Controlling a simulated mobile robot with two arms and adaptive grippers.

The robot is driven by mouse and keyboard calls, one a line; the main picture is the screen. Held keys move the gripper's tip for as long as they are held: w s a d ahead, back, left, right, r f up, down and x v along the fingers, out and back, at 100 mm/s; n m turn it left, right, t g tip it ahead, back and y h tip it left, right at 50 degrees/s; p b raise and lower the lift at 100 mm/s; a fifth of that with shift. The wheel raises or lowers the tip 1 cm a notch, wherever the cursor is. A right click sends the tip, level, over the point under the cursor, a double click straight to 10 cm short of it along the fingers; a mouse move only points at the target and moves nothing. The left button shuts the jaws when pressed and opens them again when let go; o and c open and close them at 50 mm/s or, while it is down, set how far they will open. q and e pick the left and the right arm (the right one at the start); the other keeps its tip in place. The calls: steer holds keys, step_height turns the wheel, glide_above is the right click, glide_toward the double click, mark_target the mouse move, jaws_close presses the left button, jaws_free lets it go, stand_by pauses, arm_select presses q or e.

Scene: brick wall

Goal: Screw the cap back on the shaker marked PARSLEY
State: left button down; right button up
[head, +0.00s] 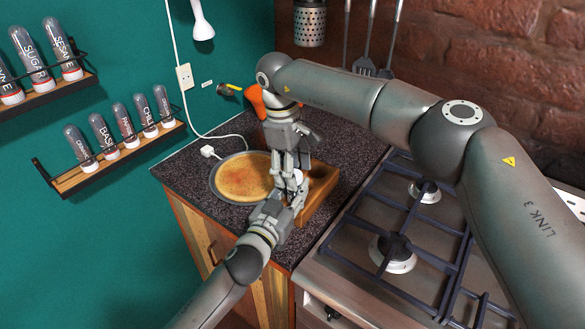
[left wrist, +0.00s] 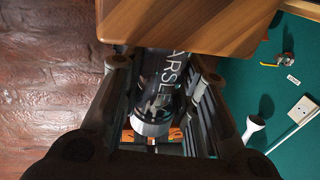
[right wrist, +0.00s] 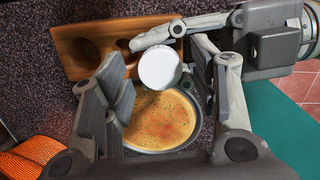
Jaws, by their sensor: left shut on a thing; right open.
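The shaker marked PARSLEY (left wrist: 162,82) is a dark clear tube with white letters in the left wrist view. My left gripper (head: 296,189) is shut on it above the counter; its fingers also show in the right wrist view (right wrist: 172,33). The white round cap (right wrist: 160,68) faces the camera in the right wrist view, at the shaker's end. I cannot tell whether it is screwed tight. My right gripper (head: 289,172) comes down from above, its open fingers on either side of the cap with gaps. The head view hides most of the shaker behind the grippers.
A wooden block with round holes (right wrist: 82,45) lies close by on the dark counter (head: 340,128). A round pan with orange-brown food (head: 238,177) is under the grippers. The gas hob (head: 400,255) is to the right. Wall racks (head: 120,160) hold several other shakers.

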steer(key=shift+s+r, duration=0.15)
steer(key=shift+r, duration=2.05)
steer(key=shift+c, duration=0.2)
